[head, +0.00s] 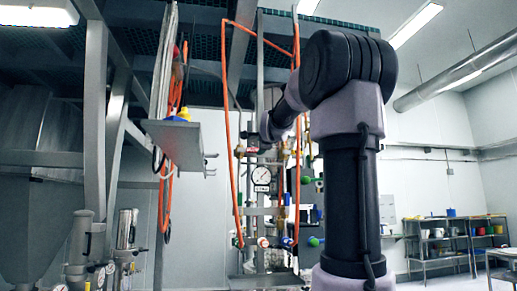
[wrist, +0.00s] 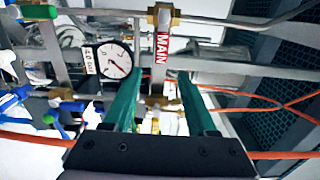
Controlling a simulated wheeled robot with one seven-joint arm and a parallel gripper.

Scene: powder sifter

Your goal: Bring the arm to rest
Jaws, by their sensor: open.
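My gripper (wrist: 158,77) shows in the wrist view as two green fingers standing apart, with nothing held between them. Beyond the fingers are a steel pipe frame, a vertical red and white label reading MAIN (wrist: 162,45) and a round white gauge (wrist: 115,58). In the head view my arm (head: 348,170) rises at the centre right and bends at the top, with its far part reaching down and left toward the piping panel. The gripper itself cannot be made out there.
The panel's gauge (head: 261,176) and orange hoses (head: 229,130) are close to my arm. A grey bracket plate (head: 182,143) hangs to the left, by steel posts and a hopper (head: 28,200). Shelves (head: 440,243) stand at the far right. Blue valve handles (wrist: 12,100) are at the wrist view's left.

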